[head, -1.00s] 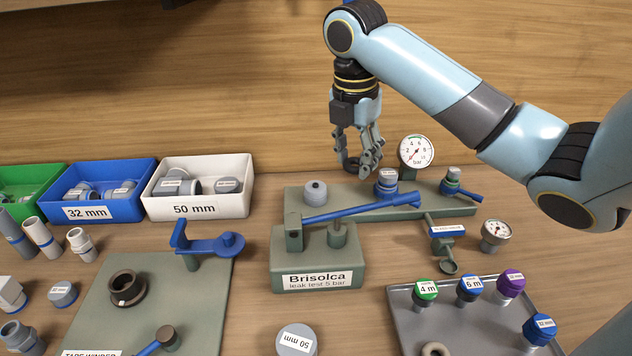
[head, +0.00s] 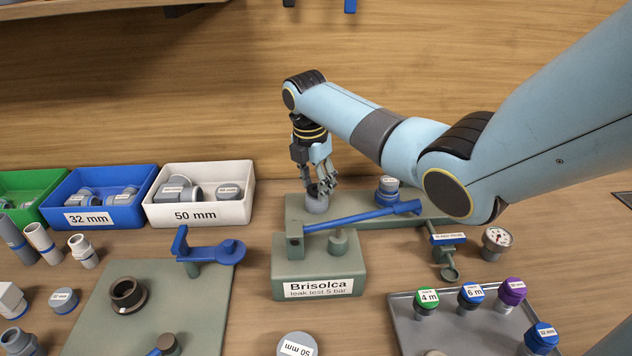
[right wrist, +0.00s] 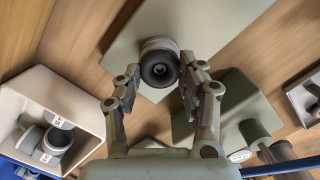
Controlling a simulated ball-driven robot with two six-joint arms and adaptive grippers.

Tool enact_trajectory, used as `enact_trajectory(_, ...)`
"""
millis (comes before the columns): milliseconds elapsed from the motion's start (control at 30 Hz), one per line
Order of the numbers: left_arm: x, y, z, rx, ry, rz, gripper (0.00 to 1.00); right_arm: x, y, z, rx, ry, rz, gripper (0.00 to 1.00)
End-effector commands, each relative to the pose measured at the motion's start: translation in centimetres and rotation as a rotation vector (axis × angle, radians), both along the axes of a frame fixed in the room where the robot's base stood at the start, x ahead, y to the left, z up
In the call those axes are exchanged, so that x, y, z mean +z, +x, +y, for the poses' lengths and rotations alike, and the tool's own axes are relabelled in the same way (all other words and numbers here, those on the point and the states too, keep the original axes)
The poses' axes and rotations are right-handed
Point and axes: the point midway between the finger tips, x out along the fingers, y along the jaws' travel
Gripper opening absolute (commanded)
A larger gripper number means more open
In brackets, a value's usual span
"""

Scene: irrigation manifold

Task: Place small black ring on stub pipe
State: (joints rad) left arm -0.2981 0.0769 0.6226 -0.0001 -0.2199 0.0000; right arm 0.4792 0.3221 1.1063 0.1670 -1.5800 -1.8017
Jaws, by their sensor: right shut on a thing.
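The stub pipe (head: 316,204) is a short grey cylinder upright on the left part of the grey-green base plate (head: 293,208). My right gripper (head: 320,187) points down right above it. In the right wrist view, the small black ring (right wrist: 158,69) sits between the fingertips of my right gripper (right wrist: 160,80), which is shut on it. The ring lies in line with the grey stub pipe (right wrist: 157,43), over its top end. I cannot tell whether the ring is seated on the pipe or just above it. In the head view the fingers largely hide the ring. My left gripper is out of view.
The Brisolca leak test block (head: 318,273) with its blue lever (head: 365,217) stands just in front of the plate. A blue-banded fitting (head: 388,192) stands on the plate to the right. The white 50 mm bin (head: 199,213) is to the left.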

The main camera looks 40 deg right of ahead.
Motion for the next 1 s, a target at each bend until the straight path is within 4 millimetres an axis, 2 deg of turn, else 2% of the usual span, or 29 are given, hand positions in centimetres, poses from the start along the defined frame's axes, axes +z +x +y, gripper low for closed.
enact_trajectory(333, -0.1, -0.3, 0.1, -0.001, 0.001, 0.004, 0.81, -0.4, 0.0, 0.0, -0.001, 0.000, 0.000, 0.27)
enact_trajectory(367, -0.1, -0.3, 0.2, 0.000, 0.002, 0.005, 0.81, -0.3, 0.0, 0.0, -0.001, 0.000, -0.001, 0.44)
enact_trajectory(500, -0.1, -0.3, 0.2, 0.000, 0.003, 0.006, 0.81, -0.3, 0.0, 0.0, -0.001, 0.000, -0.001, 0.62)
enact_trajectory(800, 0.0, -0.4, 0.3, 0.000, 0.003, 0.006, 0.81, -0.1, 0.0, 0.0, -0.001, 0.000, -0.001, 0.63)
enact_trajectory(933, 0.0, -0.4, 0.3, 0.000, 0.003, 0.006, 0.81, 1.2, 0.1, 0.1, -0.001, -0.001, -0.004, 0.63)
enact_trajectory(1000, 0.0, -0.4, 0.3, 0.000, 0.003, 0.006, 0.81, 2.5, 0.1, 0.3, 0.000, -0.002, -0.005, 0.63)
